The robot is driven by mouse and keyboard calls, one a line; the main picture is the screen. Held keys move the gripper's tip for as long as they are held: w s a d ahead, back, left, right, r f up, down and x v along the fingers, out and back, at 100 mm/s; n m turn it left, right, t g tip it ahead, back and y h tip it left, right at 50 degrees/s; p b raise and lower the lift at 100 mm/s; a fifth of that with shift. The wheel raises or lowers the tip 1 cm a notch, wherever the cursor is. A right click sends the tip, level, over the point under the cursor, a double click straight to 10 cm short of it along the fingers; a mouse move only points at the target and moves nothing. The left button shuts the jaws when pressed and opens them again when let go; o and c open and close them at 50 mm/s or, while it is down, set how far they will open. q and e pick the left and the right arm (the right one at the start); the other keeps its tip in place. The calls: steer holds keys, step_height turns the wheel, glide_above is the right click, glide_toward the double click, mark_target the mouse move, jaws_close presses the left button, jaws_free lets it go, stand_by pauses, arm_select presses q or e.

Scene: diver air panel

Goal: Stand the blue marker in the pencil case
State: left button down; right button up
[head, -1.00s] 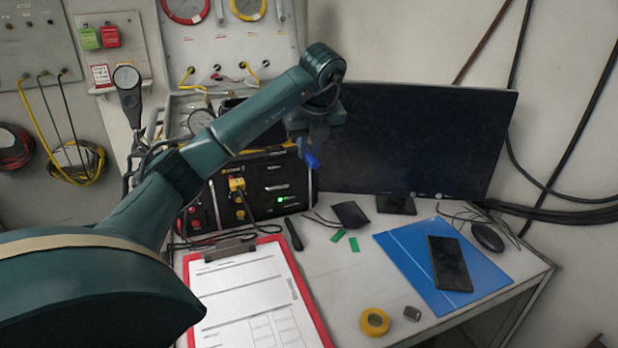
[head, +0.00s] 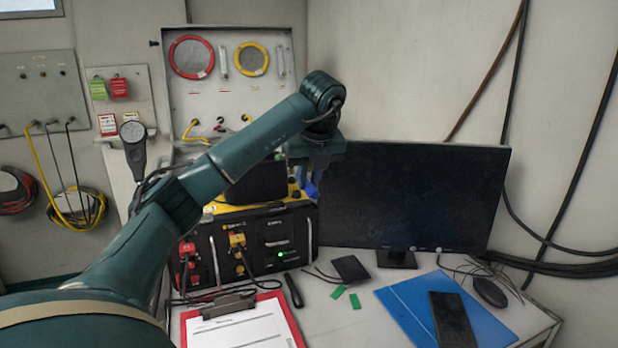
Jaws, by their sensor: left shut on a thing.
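My left gripper (head: 313,178) is shut on the blue marker (head: 312,191). Only a short blue part of the marker shows below the fingers, in front of the monitor's left edge and the right end of the black and yellow panel unit. A dark, box-like thing (head: 262,182) stands on top of that unit, left of the gripper and partly behind my arm. It may be the pencil case, but I cannot tell for sure, and its opening is not visible. My right gripper is not in view.
The panel unit (head: 262,232) with cables stands at the back of the desk. The monitor (head: 415,195) is close to the right of my gripper. A clipboard (head: 240,330), a blue folder (head: 405,300) and a phone (head: 452,320) lie in front.

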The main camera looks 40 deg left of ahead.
arm_select(q)
steer(key=n, duration=0.1)
steer(key=w+a+r+n+g+h, duration=0.1)
steer(key=shift+a+r+n+g+h+p, duration=0.1)
steer(key=shift+r+n+g+h+p, duration=0.15)
steer(key=shift+n+g+h+p, duration=0.05)
steer(key=n+h, duration=0.1)
steer(key=a+r+n, duration=0.1)
steer(key=n+h, duration=0.1)
steer(key=shift+w+a+r+n+g+h, duration=0.2)
steer(key=shift+w+a+n+g+h, duration=0.1)
steer(key=shift+a+g, duration=0.1)
steer(key=s+a+r+n+t+p, duration=0.1)
steer(key=s+a+r+n+t, duration=0.1)
steer(key=a+r+n+t, duration=0.3)
steer(key=s+a+r+n+t+p, duration=0.1)
steer(key=s+a+r+n+t, duration=0.2)
steer(key=a+r+n+t, duration=0.2)
steer(key=a+n+t, duration=0.3)
steer(key=a+n, duration=0.3)
steer(key=n, duration=0.1)
steer(key=shift+t+h, duration=0.3)
steer(key=shift+h, duration=0.1)
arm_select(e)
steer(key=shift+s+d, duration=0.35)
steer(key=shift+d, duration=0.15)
